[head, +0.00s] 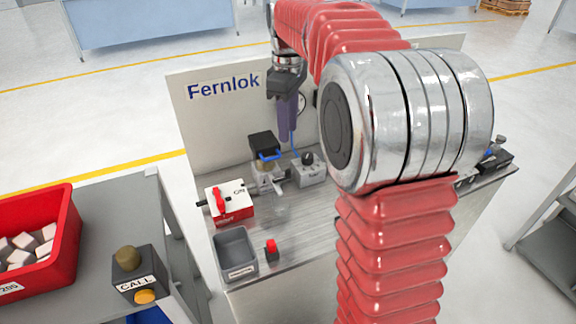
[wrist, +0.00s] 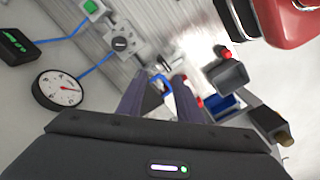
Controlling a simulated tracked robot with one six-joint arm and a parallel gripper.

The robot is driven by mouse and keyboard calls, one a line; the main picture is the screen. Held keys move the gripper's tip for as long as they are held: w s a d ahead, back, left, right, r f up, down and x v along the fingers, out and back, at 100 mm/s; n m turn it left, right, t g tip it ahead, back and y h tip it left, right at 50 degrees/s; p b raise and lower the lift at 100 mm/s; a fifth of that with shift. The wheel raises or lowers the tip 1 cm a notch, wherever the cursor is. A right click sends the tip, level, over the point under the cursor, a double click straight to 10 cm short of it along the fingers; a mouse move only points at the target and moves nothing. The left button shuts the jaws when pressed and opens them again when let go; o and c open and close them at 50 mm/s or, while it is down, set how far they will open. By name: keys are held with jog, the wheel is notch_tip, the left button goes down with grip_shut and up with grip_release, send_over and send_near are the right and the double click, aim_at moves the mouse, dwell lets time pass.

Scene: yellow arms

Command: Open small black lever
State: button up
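I cannot clearly make out a small black lever. A grey box with a black knob (head: 308,159) stands at the back of the bench; the knob also shows in the wrist view (wrist: 121,44). Left of it is a metal valve fitting with a black box (head: 263,143) and a blue handle (head: 268,156). My gripper (head: 288,137) points down above the bench, behind these parts' tops. In the wrist view my gripper (wrist: 159,84) has its two fingers apart, with nothing held between them; they partly hide the valve fitting.
A white-and-red switch box (head: 231,205), a grey bin (head: 235,252) and a red button (head: 271,248) are on the bench's left. The Fernlok back panel (head: 215,115) rises behind. A round gauge (wrist: 61,90) is on the panel. My arm hides the bench's middle right.

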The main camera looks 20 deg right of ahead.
aim_at(288, 170)
notch_tip(288, 170, down, 14)
jog(key=shift+r, duration=0.1)
dwell(0.9)
jog(key=shift+c, duration=0.6)
grip_shut()
